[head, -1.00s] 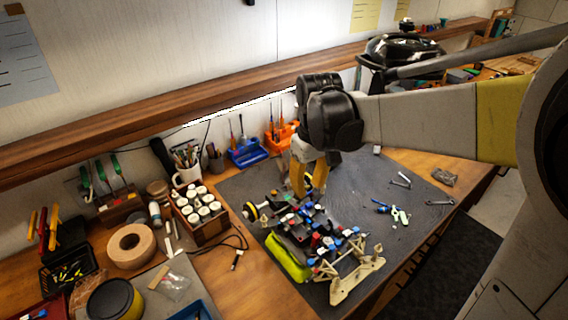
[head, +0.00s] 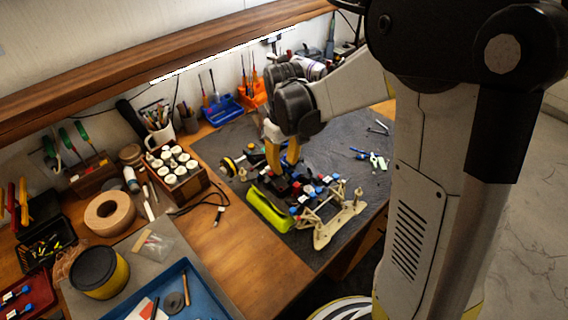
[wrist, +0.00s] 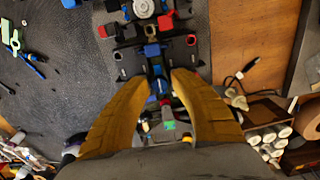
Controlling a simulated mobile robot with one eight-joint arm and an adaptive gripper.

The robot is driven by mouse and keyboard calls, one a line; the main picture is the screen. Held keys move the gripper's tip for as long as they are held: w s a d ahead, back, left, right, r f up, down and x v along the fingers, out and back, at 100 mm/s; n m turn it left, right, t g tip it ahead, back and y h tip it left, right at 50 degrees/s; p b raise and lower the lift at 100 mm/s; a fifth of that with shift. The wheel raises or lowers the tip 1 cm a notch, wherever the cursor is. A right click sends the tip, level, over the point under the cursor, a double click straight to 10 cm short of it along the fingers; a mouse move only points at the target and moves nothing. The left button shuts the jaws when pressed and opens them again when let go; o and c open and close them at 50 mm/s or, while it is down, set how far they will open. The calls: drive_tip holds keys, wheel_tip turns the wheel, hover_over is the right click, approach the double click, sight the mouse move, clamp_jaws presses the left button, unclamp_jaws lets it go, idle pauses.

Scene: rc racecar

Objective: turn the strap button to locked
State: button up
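The RC car chassis (head: 296,188) lies on the dark mat, with black, red and blue parts and a lime-green side piece (head: 268,208). My gripper (head: 283,168) points down over the chassis's far end. In the wrist view, its two yellow fingers (wrist: 161,78) are apart, with a gap between the tips. A small blue part (wrist: 160,87) on the chassis shows in that gap; I cannot tell if it is the strap button, or whether the fingers touch it. The lock state cannot be read.
The dark mat (head: 225,145) has free room around the chassis. A blue-handled tool (head: 359,153) lies to its right. To the left are a wooden box of white jars (head: 177,187), a tape roll (head: 109,212) and a cable (head: 219,205). A shelf edge (head: 180,55) runs behind.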

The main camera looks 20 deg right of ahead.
clamp_jaws()
drive_tip(key=shift+m, duration=0.4)
drive_tip(key=m, duration=1.1)
drive_tip(key=shift+m+b, duration=0.3)
drive_tip(key=shift+m, duration=0.1)
drive_tip(key=m, duration=0.5)
drive_tip(key=shift+m, duration=0.3)
